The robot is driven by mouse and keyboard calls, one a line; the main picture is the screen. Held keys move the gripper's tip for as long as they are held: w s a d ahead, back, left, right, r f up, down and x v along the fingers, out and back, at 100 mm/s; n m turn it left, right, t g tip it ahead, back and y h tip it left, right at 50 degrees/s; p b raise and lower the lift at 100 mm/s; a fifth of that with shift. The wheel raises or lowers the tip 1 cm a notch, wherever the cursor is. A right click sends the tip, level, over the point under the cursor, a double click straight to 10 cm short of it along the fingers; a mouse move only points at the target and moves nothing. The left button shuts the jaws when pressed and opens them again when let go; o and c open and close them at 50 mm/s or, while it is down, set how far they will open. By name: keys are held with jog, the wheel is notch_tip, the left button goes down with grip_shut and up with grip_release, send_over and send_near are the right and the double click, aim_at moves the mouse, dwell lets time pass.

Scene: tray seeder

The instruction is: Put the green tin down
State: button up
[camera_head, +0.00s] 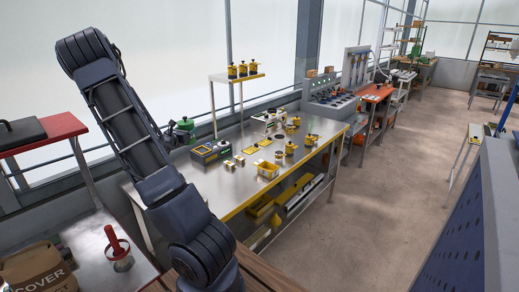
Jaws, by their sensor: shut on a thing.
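My dark arm rises from the bottom of the picture to a bend at the upper left. I cannot make out my gripper or its fingers. A green object (184,124) with dark parts shows just right of my arm, by the back left edge of the metal worktable (235,190). It is small and partly covered by the arm. I cannot tell whether it is the green tin, or whether it stands on something or is held. Any hold on it is hidden.
Yellow tins (243,70) stand on a raised shelf (238,77). A yellow and dark device (211,151), a yellow bin (268,169) and several small items crowd the worktable. Its front left is bare. A red-topped stand (45,132) and a cardboard box (38,270) are at left.

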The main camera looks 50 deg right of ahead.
jog(key=shift+s+d+r+m+g, duration=0.25)
jog(key=shift+s+d+m+g, duration=0.2)
jog(key=shift+s+d, duration=0.5)
jog(key=shift+d+f+h, duration=0.25)
jog(key=shift+h, duration=0.05)
send_over(199, 175)
jog(key=f, duration=1.9)
jog(key=shift+w+d+f, duration=0.1)
jog(key=shift+w+f, duration=0.1)
jog(key=shift+w, duration=0.05)
jog(key=shift+f, duration=0.1)
jog(key=o, duration=1.2)
